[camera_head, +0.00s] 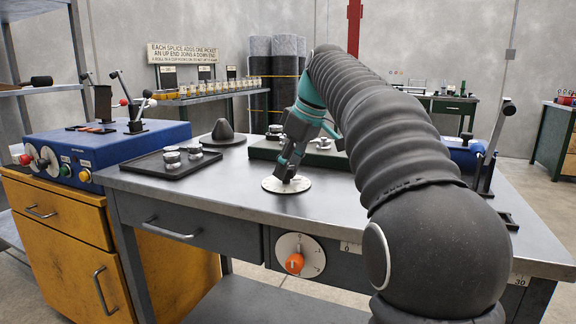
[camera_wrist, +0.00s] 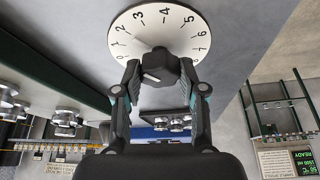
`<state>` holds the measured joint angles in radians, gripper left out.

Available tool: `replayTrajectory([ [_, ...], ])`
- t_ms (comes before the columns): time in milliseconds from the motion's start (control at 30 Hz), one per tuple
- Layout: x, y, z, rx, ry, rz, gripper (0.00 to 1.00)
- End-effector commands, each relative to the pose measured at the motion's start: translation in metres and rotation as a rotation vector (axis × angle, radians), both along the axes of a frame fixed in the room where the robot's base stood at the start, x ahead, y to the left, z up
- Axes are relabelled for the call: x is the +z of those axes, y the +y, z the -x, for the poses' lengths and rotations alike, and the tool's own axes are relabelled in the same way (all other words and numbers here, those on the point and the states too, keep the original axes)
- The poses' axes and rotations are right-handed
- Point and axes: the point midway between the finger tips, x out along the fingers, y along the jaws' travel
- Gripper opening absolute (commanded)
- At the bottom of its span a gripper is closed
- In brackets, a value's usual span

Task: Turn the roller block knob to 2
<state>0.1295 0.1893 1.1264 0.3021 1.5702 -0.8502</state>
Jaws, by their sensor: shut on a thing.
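A dark knob (camera_wrist: 160,64) stands at the middle of a round white dial (camera_wrist: 125,27) with numbers running from 0 to 7 around its rim. In the head view the dial (camera_head: 271,186) lies on the grey table top, near the front edge. My gripper (camera_head: 287,180) reaches down over the dial and hides most of the knob there. In the wrist view the two fingers are on either side of the knob, shut on it. A pale mark shows on the knob, but I cannot tell which number it points at.
An orange knob (camera_head: 295,263) on another white dial sits on the table's front panel. A dark tray (camera_head: 152,167) with metal pieces is at left, beside a blue machine (camera_head: 75,148). A dark green block (camera_head: 262,151) lies behind my gripper.

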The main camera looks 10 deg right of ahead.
Motion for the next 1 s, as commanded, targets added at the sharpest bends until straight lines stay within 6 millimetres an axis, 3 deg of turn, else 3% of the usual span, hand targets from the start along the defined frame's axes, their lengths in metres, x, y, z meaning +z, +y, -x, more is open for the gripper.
replayTrajectory([
  [533, -0.0006, 0.0002, -0.0002, 0.026, 0.001, 0.0, 0.06],
  [567, -0.0006, 0.0001, -0.0002, 0.026, 0.001, 0.0, 0.46],
  [633, -0.0006, 0.0002, -0.0002, 0.026, 0.001, 0.0, 0.63],
  [1000, 0.0021, -0.0006, 0.0003, 0.026, -0.001, 0.001, 0.65],
])
